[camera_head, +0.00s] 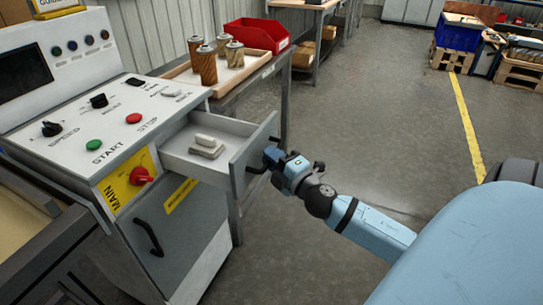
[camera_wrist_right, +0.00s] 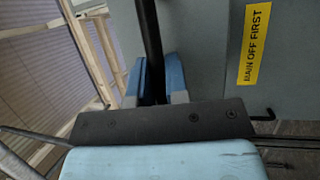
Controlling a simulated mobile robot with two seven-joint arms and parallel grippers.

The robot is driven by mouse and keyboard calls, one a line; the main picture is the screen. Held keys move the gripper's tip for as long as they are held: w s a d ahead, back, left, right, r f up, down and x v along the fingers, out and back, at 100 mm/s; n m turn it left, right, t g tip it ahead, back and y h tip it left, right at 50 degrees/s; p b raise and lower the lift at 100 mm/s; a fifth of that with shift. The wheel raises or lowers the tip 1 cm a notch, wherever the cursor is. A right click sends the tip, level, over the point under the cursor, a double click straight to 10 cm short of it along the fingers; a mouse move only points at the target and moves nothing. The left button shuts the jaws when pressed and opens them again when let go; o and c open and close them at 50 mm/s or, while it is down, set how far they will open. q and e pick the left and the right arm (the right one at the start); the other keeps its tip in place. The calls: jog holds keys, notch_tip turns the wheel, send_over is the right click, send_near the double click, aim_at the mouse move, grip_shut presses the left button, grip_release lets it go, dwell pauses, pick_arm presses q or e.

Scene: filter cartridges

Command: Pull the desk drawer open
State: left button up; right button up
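The desk drawer (camera_head: 239,172) stands pulled out from the grey control desk (camera_head: 130,125), its inside showing. A small whitish block-like object (camera_head: 206,147) lies in it. My right gripper (camera_head: 268,158) is at the drawer's front, at the dark handle (camera_head: 256,170). In the right wrist view the dark handle bar (camera_wrist_right: 150,40) runs between the two blue fingers of the right gripper (camera_wrist_right: 158,80), which look closed on it. The fingers hide part of the bar. My left gripper is not in view.
A cabinet door with a black handle (camera_head: 149,237) and a yellow label sits below the drawer. Behind stands a bench with a tray of filter cartridges (camera_head: 207,66) and a red bin (camera_head: 256,35). The floor to the right is clear up to a yellow line (camera_head: 466,125).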

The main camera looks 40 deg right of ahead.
jog(key=o, duration=0.4)
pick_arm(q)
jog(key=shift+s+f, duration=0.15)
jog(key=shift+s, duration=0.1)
pick_arm(e)
jog(key=shift+s+f, duration=0.15)
jog(key=shift+s, duration=0.15)
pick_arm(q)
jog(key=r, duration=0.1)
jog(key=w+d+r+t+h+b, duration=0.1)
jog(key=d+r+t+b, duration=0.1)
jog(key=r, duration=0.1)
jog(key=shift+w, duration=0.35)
pick_arm(e)
jog(key=s, duration=0.4)
jog(key=s+f, duration=0.1)
jog(key=s, duration=0.3)
jog(key=s+f, duration=0.1)
jog(key=s, duration=0.4)
jog(key=shift+a, duration=0.1)
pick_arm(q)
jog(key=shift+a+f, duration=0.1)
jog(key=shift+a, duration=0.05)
